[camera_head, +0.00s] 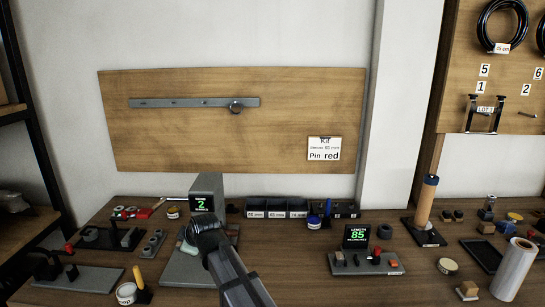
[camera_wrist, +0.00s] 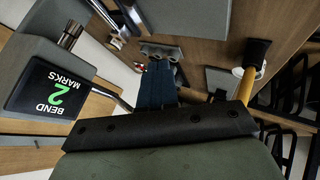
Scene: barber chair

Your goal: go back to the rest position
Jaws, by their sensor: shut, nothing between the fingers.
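My gripper (camera_head: 190,232) is shut and empty. In the head view it is at the lower middle of the bench, in front of a grey block-shaped machine (camera_head: 207,192) with a green "2" display. My forearm reaches up to it from the bottom edge. The wrist view shows the machine's "BEND 2 MARKS" display (camera_wrist: 58,97) close by on the left. A metal rod or pin shows beside it. The fingertips are partly hidden in the head view, and I cannot tell whether they touch the machine.
A row of dark bins (camera_head: 276,207) stands behind on the bench. An "85" length display (camera_head: 357,236) is to the right, near a wooden-handled upright tool (camera_head: 426,200). Several small tools crowd the left side. A wooden wall panel (camera_head: 230,135) holds a grey strip and a card reading "Pin red".

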